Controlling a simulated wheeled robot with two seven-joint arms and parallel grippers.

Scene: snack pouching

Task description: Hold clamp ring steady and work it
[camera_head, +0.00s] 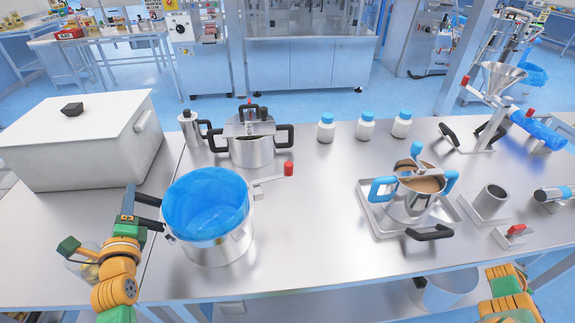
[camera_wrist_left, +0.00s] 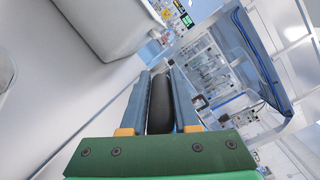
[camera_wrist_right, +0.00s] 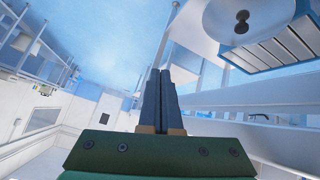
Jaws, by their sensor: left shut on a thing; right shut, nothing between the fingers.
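A steel pot (camera_head: 222,247) with a blue liner (camera_head: 205,200) stands on the bench at centre left. A metal clamp ring runs around its rim, mostly covered by the liner; its lever (camera_head: 268,182) sticks out to the right and ends in a red knob (camera_head: 289,169). My left gripper (camera_head: 138,208) is at the left of this pot, shut on a black handle, which shows between the fingers in the left wrist view (camera_wrist_left: 160,103). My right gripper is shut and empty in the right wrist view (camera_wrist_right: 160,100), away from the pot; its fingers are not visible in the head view.
A large lidded box (camera_head: 80,145) stands left of the pot. Behind are a lidded black-handled pot (camera_head: 250,150) and several blue-capped bottles (camera_head: 365,126). A tray (camera_head: 382,222) with a blue-handled pot (camera_head: 410,205) is at right.

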